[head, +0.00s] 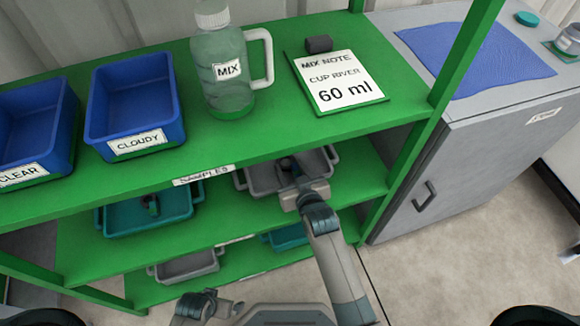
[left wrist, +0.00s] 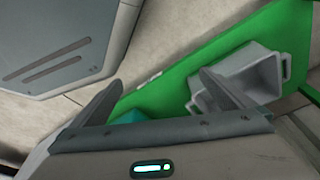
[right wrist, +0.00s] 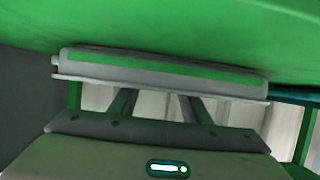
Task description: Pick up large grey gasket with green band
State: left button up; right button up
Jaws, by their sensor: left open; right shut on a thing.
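A grey tote (head: 262,183) stands on the green middle shelf under the label. A small dark grey part (head: 287,163), which looks like the gasket, shows inside it; its green band cannot be made out. My right gripper (head: 296,183) reaches over the tote's front rim and is shut on this part.
The green top shelf (head: 260,150) hangs close above my right gripper. It carries blue bins (head: 130,110), a MIX bottle (head: 228,80) and a note (head: 338,82). A teal tote (head: 120,222) is to the left; another grey tote (head: 185,267) is below. A grey cabinet (head: 470,165) stands right.

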jog(key=shift+r, duration=0.45)
notch_tip(320, 180, up, 4)
jog(key=shift+f, duration=0.2)
pick_arm(q)
jog(key=f, duration=0.1)
jog(key=s+f+p, duration=0.1)
jog(key=shift+a+f, duration=0.2)
jog(key=shift+f, duration=0.1)
pick_arm(e)
jog(key=s+d+r, duration=0.2)
jog(key=d+r, duration=0.4)
jog(key=d, duration=0.5)
jog(key=shift+s+d+r, duration=0.2)
jog(key=shift+s+r, duration=0.05)
jog(key=shift+s, duration=0.05)
pick_arm(q)
jog(key=shift+s+d, duration=0.1)
jog(key=shift+s, duration=0.05)
pick_arm(e)
jog(key=shift+r, duration=0.1)
dwell(0.4)
